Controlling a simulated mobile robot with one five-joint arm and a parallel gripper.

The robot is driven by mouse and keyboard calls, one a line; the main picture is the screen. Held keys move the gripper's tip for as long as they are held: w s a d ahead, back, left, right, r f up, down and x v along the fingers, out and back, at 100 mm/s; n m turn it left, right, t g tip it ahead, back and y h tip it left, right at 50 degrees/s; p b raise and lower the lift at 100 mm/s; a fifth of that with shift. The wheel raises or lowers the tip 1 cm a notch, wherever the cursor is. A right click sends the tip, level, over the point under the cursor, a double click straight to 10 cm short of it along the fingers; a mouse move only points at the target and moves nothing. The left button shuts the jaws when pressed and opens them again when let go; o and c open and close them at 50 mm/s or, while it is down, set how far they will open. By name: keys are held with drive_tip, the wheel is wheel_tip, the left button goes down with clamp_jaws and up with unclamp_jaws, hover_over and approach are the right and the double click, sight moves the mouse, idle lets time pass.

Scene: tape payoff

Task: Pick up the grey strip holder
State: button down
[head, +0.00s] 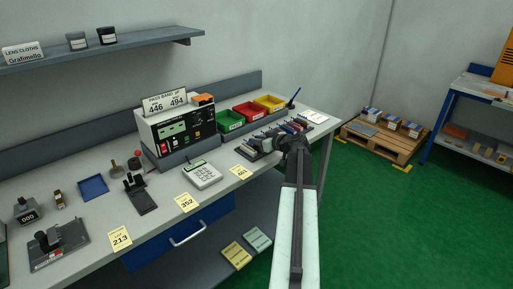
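A row of small dark, grey, reddish and blue pieces (282,131) stands in a low rack near the right end of the workbench. The grey strip holder cannot be told apart for certain at this size; a grey piece (252,146) shows at the row's near left end. My arm reaches up from the bottom of the head view, and my gripper (272,144) is at the front of this row, overlapping it in the picture. My gripper hides part of the row. Its fingers are too small and dark to show whether they touch or hold anything.
The bench (90,215) carries a grey meter box (175,128), green, red and yellow bins (270,103), a keypad device (202,175) and small tools. A shelf (120,46) hangs above left. A pallet (385,141) stands at back right. Green floor at right is open.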

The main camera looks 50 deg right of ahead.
wheel_tip(320, 180, up, 10)
drive_tip(key=p, duration=1)
drive_tip(key=shift+r, duration=0.15)
